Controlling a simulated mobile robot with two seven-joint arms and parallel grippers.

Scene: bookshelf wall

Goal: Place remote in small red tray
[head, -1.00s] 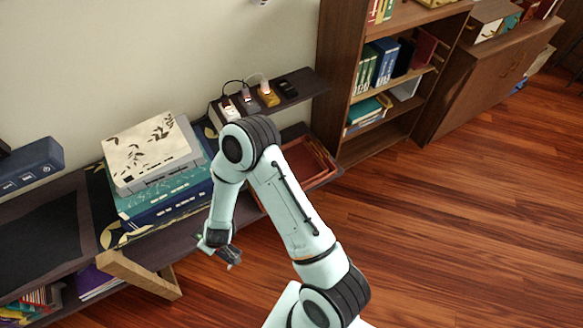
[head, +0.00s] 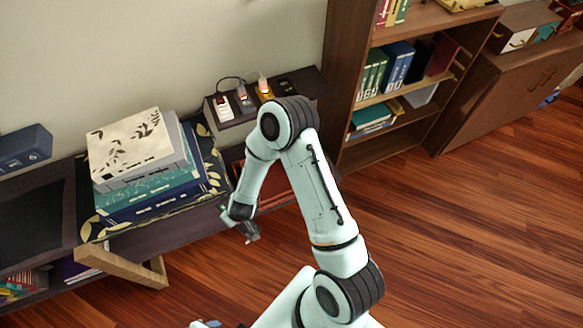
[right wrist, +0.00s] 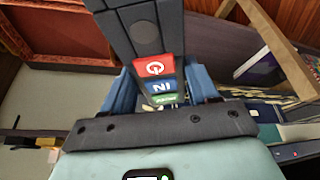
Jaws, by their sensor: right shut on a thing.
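My right gripper (head: 246,230) is in front of the low shelf's edge, beside and below the red tray. In the right wrist view its jaws (right wrist: 163,95) are shut on the remote (right wrist: 146,35), a dark grey bar with red, blue and green buttons. In the head view the remote is too small to make out clearly. The red tray (head: 272,186) sits on the low shelf, mostly hidden behind my right arm. Its open inside and red wall (right wrist: 60,62) show at the upper left of the right wrist view. My left gripper is not in view.
A stack of books (head: 140,160) stands left of the tray. A raised ledge (head: 300,82) with small devices (head: 243,96) is behind it. A tall bookcase (head: 345,70) stands to the right. The floor at right is clear.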

